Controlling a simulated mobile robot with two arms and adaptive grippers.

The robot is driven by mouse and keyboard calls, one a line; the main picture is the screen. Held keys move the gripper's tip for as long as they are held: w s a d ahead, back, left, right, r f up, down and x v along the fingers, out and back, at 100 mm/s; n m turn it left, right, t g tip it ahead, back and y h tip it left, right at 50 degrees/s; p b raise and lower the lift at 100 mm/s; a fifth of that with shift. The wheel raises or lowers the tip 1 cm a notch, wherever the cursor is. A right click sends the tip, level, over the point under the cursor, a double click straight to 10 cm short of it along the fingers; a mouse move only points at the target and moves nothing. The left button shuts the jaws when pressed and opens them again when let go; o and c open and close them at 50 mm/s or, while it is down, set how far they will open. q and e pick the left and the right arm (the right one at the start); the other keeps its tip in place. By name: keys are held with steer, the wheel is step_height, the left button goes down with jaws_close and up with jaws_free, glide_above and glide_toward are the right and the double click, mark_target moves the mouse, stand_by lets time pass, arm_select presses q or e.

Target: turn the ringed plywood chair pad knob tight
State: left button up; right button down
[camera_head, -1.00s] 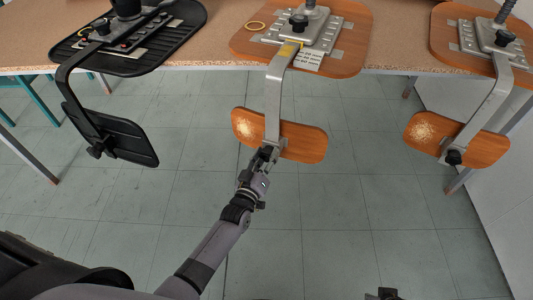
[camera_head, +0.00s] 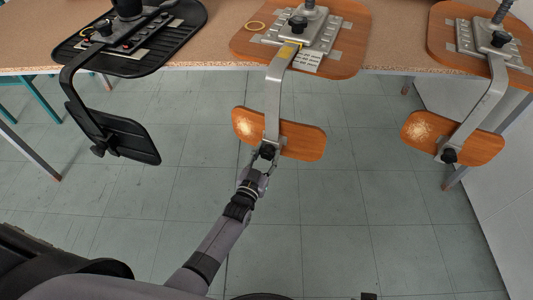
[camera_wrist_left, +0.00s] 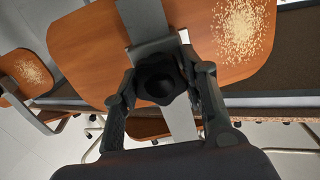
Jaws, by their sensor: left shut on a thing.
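The black pad knob (camera_head: 267,152) sits at the bar's lower end. My left gripper (camera_head: 263,160) reaches it from below and is shut on it. In the left wrist view, the lobed knob (camera_wrist_left: 158,80) sits between the two fingers of the left gripper (camera_wrist_left: 158,84). My right gripper does not show clearly.
A black chair (camera_head: 130,50) lies on the table (camera_head: 220,52) at the left, its pad hanging. Another plywood chair (camera_head: 455,40) is at the right, with its own hanging pad (camera_head: 485,148) and knob (camera_head: 449,156). The tiled floor (camera_head: 360,220) in front is clear.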

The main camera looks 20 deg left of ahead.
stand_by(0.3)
arm_select(q)
steer(key=o, duration=1.2)
steer(key=shift+s, duration=0.1)
steer(key=s, duration=1.1)
steer(key=shift+s+a, duration=0.4)
